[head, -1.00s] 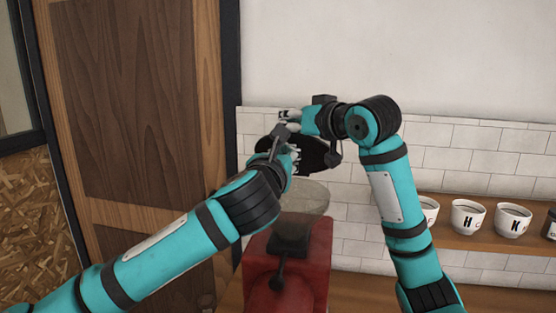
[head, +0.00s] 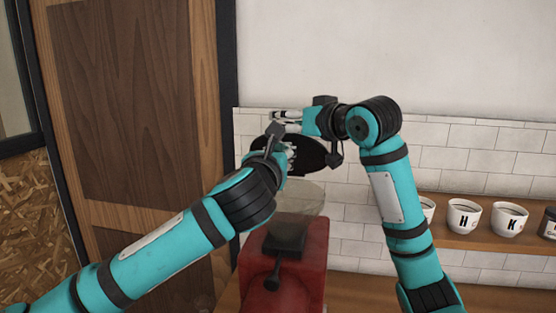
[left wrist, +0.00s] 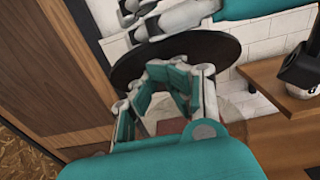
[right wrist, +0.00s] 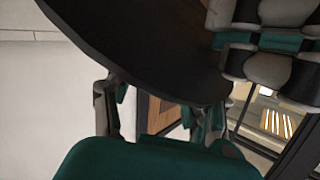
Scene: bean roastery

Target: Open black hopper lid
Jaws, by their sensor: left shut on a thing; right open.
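The black hopper lid (head: 313,153) is a dark round disc, raised clear above the pale, translucent hopper (head: 300,199) and tilted steeply. It also shows in the left wrist view (left wrist: 225,50) and the right wrist view (right wrist: 140,40). My left gripper (head: 287,155) is shut on the lid; its fingers (left wrist: 170,85) are at the lid's lower edge in the left wrist view. My right gripper (head: 284,120) is open beside the lid's upper part, its fingers (right wrist: 160,115) spread near the lid's edge. Whether it touches the lid cannot be told.
The hopper stands on a red grinder (head: 310,272) with a dark front part. White cups (head: 464,217) stand on a wooden shelf (head: 480,242) to the right. A white tiled wall (head: 470,160) is close behind, and a wooden door (head: 125,100) is at left.

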